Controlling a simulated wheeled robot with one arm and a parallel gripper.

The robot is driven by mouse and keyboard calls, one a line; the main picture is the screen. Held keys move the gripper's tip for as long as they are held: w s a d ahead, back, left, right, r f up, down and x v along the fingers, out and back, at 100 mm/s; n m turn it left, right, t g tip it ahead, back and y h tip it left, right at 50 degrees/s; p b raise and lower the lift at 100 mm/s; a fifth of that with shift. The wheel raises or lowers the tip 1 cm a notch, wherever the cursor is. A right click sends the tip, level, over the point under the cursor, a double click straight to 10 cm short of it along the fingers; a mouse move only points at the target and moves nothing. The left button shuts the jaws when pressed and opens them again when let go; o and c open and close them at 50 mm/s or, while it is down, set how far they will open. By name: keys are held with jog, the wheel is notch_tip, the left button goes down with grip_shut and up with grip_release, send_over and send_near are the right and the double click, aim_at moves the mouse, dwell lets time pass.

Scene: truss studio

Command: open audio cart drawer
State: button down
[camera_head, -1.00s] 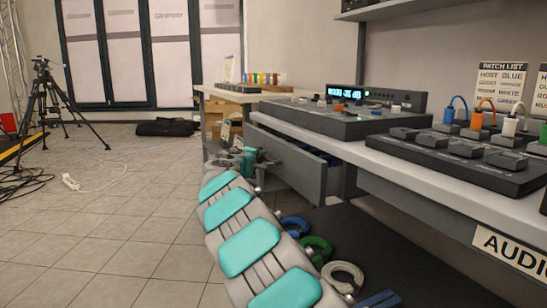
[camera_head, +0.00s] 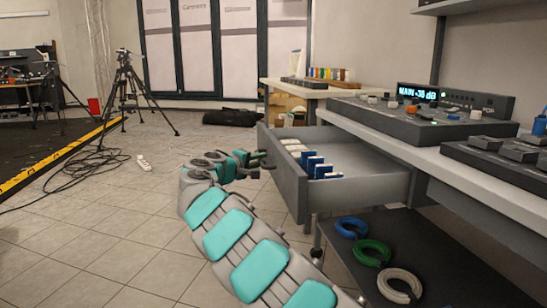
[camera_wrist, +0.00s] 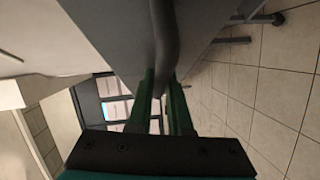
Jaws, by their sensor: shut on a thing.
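The audio cart drawer (camera_head: 290,188) is grey and stands pulled out from under the cart's top, its inside showing. White and blue items (camera_head: 314,166) lie in it. My gripper (camera_head: 261,160) is at the outer face of the drawer front, at its handle. In the wrist view, the dark bar handle (camera_wrist: 164,42) runs between the two green fingers of my gripper (camera_wrist: 162,92), which are shut on it. The grey drawer front (camera_wrist: 115,38) is close beside them. In the head view, the handle is mostly hidden by my gripper.
The cart top (camera_head: 440,160) holds a mixer (camera_head: 405,120) and a display unit. Blue, green and white cable coils (camera_head: 372,252) lie on the lower shelf. Left of my arm is open tiled floor, with a tripod (camera_head: 125,85) and loose cables (camera_head: 85,172) farther off.

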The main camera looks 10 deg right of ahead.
jog(key=shift+a+f, duration=0.1)
jog(key=shift+a, duration=0.35)
jog(key=c, duration=0.8)
grip_release()
jog(key=shift+c, duration=0.2)
jog(key=v, duration=0.7)
jog(key=shift+s+a, duration=0.3)
jog(key=shift+r, duration=0.2)
